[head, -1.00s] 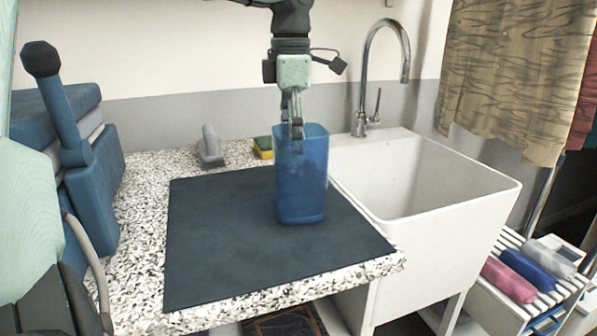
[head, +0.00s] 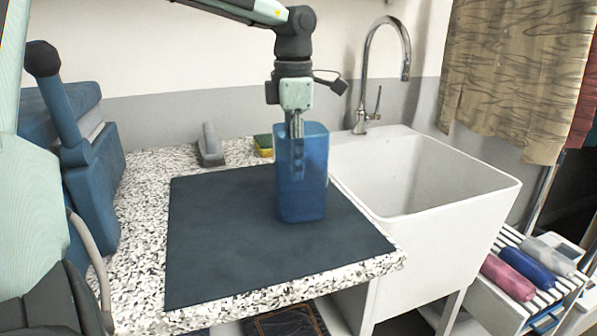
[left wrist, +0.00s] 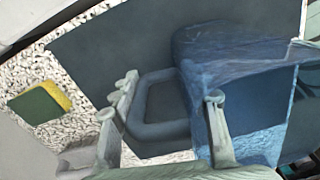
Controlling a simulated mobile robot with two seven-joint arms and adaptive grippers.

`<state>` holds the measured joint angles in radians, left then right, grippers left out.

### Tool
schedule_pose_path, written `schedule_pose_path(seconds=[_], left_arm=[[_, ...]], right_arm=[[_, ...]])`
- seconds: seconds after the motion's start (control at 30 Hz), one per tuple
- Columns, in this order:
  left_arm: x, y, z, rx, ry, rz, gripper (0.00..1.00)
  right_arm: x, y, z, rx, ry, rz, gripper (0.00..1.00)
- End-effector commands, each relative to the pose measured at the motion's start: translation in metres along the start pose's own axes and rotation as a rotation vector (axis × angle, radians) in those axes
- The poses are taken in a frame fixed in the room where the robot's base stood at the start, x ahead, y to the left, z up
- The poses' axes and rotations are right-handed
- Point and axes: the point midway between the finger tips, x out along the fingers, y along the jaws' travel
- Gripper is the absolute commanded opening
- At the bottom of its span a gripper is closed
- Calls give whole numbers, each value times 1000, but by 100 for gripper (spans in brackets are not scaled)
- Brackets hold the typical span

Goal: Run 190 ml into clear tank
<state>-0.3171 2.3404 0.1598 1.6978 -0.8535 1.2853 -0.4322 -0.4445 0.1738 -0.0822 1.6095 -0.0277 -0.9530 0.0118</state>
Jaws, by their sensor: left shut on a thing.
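A tall blue see-through container (head: 312,195) stands upright on the dark mat (head: 225,240), left of the sink. It also shows in the left wrist view (left wrist: 265,100), with a dark loop like a handle (left wrist: 158,132) at its side. My left gripper (head: 297,172) is down at the container's far side, its fingers seen through the blue wall. In the left wrist view its fingers (left wrist: 165,100) straddle the loop, shut on it. A curved metal tap (head: 372,75) rises behind the white sink (head: 455,175); no water runs. I cannot tell any liquid level. I make out no colourless tank. My right gripper is not in view.
A green and yellow sponge (head: 263,146) and a grey object (head: 210,147) lie at the back of the speckled counter (head: 140,215). A blue piece of equipment (head: 92,190) stands left. Rolled cloths (head: 527,274) lie on a slatted rack at right. Curtains hang above it.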

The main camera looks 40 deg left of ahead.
Motion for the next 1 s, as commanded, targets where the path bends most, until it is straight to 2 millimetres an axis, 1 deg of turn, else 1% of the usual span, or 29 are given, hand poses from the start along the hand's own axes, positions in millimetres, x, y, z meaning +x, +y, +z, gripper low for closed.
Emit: schedule_pose_path(seconds=[0.03,0.07,0.1,0.37,0.57,0.77,1.0], left_arm=[[0,0,0,0,0,1,5],[0,0,0,0,0,1,1],[-1,0,0,0,-1,1,0],[-1,0,0,0,-1,1,0],[-6,0,0,0,-1,2,0],[-18,1,1,0,-2,3,0],[-44,-2,-1,1,-3,3,0]], right_arm=[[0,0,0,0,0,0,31],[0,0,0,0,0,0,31],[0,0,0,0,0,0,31],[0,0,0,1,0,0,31],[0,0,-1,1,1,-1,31],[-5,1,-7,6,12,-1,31],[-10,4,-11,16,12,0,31]])
